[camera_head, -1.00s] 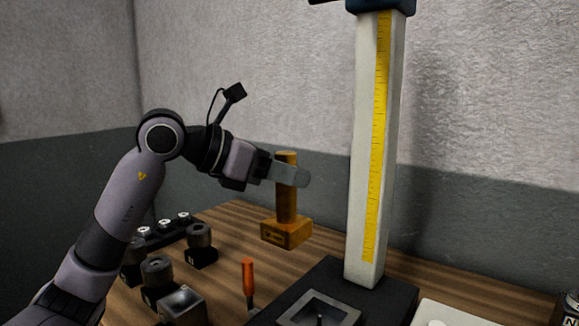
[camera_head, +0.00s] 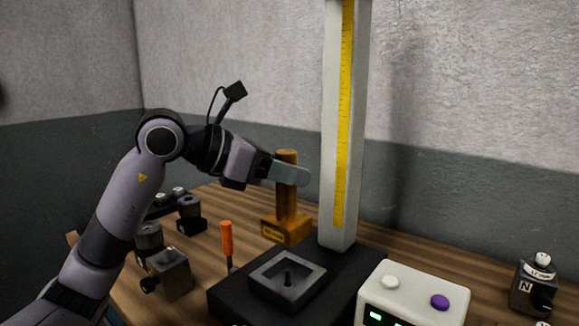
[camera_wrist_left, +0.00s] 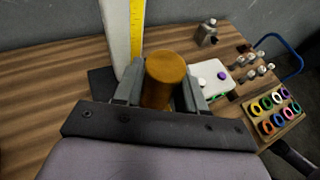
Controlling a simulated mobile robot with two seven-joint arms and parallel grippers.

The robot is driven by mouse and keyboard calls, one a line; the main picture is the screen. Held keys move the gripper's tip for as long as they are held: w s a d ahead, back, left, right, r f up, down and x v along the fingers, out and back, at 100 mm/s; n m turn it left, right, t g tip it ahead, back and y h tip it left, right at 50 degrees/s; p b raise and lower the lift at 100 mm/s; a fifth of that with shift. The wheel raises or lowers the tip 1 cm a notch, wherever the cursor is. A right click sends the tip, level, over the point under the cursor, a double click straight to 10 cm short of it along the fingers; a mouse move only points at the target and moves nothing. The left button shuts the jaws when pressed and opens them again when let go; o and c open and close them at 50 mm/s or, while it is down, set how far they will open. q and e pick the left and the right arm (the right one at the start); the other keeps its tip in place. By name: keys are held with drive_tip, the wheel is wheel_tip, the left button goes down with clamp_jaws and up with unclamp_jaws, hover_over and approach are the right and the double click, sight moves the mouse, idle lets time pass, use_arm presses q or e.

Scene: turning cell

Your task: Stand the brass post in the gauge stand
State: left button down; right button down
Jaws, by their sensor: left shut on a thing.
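The brass post (camera_head: 287,200) is a round upright column on a square brass foot with a dark label. My left gripper (camera_head: 290,174) is shut on its upper part, and the post looks upright. In the left wrist view the round top of the post (camera_wrist_left: 165,70) sits between the fingers. The gauge stand has a black base (camera_head: 240,298), a tall white column (camera_head: 331,150) with a yellow scale, and a grey square frame (camera_head: 262,275) with a small dark pin inside. The post's foot shows behind the frame, left of the column; its height above the table is unclear. My right gripper is out of view.
An orange-handled tool (camera_head: 227,238) stands left of the base, near dark blocks (camera_head: 172,272). A white box (camera_head: 408,301) with a purple button is right of it. A small grey device (camera_head: 533,288) is far right. The left wrist view shows a tray of coloured rings (camera_wrist_left: 270,112).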

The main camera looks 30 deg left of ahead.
sight(273, 222)
use_arm(q)
drive_tip(key=shift+d+r, duration=0.1)
drive_tip(key=shift+d, duration=0.05)
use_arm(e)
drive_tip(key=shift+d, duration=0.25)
use_arm(q)
drive_tip(key=shift+f, duration=0.2)
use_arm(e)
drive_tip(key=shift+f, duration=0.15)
